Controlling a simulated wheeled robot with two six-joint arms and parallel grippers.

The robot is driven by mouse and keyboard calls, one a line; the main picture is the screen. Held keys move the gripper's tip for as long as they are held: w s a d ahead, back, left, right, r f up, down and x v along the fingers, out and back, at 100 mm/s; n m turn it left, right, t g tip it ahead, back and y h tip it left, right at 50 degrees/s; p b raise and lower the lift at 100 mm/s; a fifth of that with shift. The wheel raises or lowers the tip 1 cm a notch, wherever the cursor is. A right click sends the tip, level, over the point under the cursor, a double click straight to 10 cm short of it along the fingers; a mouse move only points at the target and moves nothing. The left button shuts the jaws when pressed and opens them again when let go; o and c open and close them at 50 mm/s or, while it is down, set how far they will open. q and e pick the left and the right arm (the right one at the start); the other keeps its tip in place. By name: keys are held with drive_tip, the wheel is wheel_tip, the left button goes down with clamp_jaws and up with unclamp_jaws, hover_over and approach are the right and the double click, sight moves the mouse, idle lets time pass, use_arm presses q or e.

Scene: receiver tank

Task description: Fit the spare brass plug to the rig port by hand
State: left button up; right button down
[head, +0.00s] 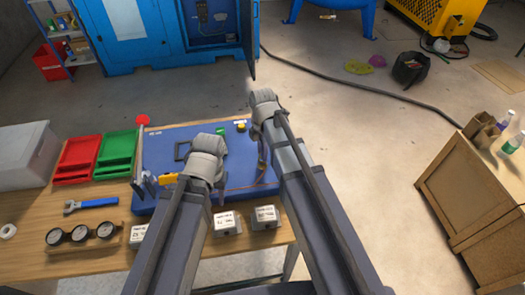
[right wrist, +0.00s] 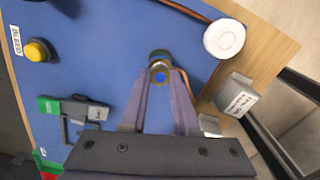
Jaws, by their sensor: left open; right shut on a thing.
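The blue rig board (head: 165,150) lies on the wooden table. My right gripper (right wrist: 160,85) is shut on a small round brass-coloured piece (right wrist: 160,57) with a blue centre, seen end-on over the board. It looks like the brass plug. I cannot tell whether it touches a port, and the port itself is not clearly seen. In the head view my right arm reaches to the board's right part. My left gripper (head: 207,158) is over the board's middle, open, its fingers mostly hidden by the wrist.
White labelled blocks (head: 227,222) line the front edge. Red (head: 78,158) and green trays (head: 117,153), a wrench (head: 90,204) and gauges (head: 80,234) are left.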

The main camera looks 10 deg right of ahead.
drive_tip(key=shift+w+m, duration=0.1)
drive_tip(key=shift+m, duration=1.1)
drive_tip(key=c, duration=0.6)
unclamp_jaws()
drive_tip(key=n, duration=1.2)
